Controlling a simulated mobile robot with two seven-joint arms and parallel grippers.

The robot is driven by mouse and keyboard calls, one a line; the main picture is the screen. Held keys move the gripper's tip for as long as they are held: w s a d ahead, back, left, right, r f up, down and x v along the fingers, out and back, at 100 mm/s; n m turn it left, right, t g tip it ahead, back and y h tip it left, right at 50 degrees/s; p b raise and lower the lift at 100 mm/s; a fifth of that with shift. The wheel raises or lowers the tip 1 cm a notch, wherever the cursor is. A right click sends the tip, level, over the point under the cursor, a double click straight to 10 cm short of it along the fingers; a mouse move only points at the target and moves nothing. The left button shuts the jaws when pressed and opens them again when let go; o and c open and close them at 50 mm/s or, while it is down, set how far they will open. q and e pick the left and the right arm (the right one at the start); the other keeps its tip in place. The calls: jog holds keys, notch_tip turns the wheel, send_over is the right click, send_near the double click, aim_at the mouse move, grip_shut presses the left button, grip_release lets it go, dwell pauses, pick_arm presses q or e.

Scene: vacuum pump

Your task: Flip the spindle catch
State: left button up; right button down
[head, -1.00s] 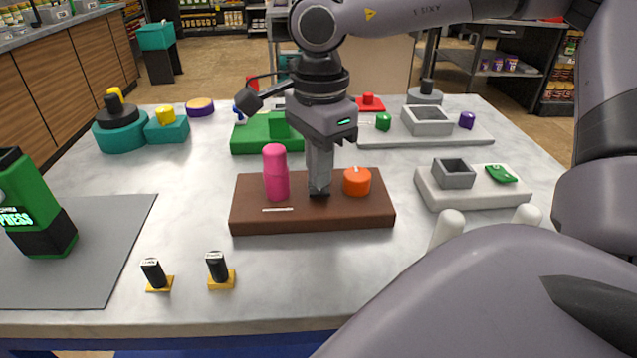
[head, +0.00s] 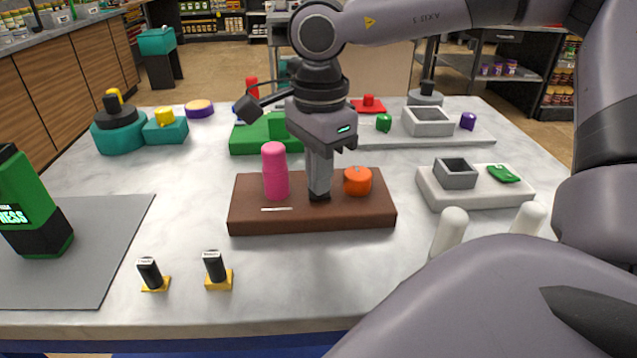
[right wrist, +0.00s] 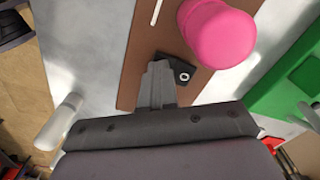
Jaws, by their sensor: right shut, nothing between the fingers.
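My right gripper (head: 319,192) is shut and empty, pointing down at the brown board (head: 345,218) between a pink cylinder (head: 274,172) and an orange knob (head: 357,181). In the right wrist view, its closed fingers (right wrist: 160,70) are right beside a small black piece with a white ring (right wrist: 185,74) on the board; I cannot tell if they touch. This piece may be the spindle catch, but no readable label confirms it. The pink cylinder (right wrist: 215,32) stands just beyond it. The orange knob is not visible there. My left gripper is not in view.
Two black levers on yellow bases (head: 153,288) (head: 218,284) stand near the front edge. A green and black device (head: 40,215) stands on a grey mat at the left. A white block (head: 475,192) with a grey box is at right. Green and teal fixtures stand behind.

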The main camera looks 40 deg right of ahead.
notch_tip(320, 180, up, 7)
jog(key=p, duration=0.5)
dwell(0.3)
dwell(0.5)
